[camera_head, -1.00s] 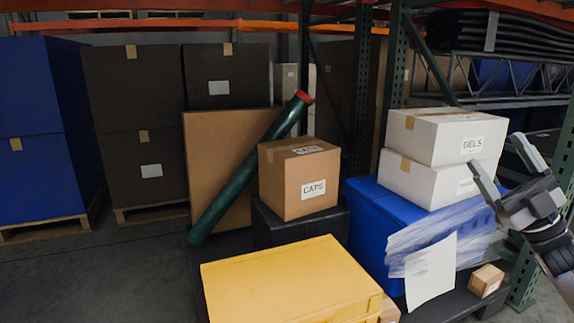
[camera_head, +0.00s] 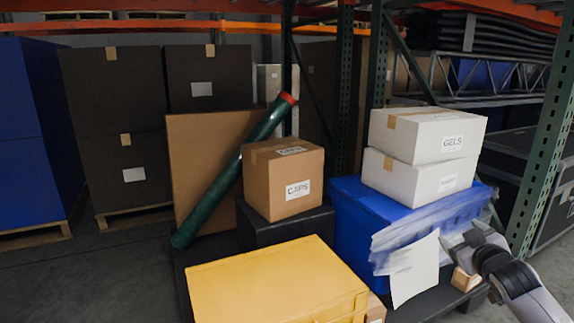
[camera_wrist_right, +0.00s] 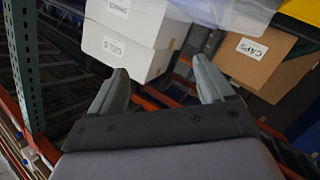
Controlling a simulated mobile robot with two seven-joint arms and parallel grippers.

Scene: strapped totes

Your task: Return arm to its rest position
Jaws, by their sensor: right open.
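My right gripper (camera_head: 462,246) is at the lower right of the head view, its arm coming in from the bottom right corner. It is in front of the right end of the blue tote (camera_head: 350,225), close to a small wooden-coloured box (camera_head: 464,281) that it partly covers. In the right wrist view the two grey fingers (camera_wrist_right: 162,82) stand apart with nothing between them. Beyond them show the white GELS box (camera_wrist_right: 125,55) and the brown CAPS box (camera_wrist_right: 262,62). My left gripper is not in view.
Two white boxes (camera_head: 424,135) are stacked on the blue tote, which has wrinkled clear wrap and a white sheet (camera_head: 415,270) on its front. A yellow tote (camera_head: 275,285) is in front. A green rack post (camera_head: 545,150) stands close to my right arm. Open floor (camera_head: 90,280) lies left.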

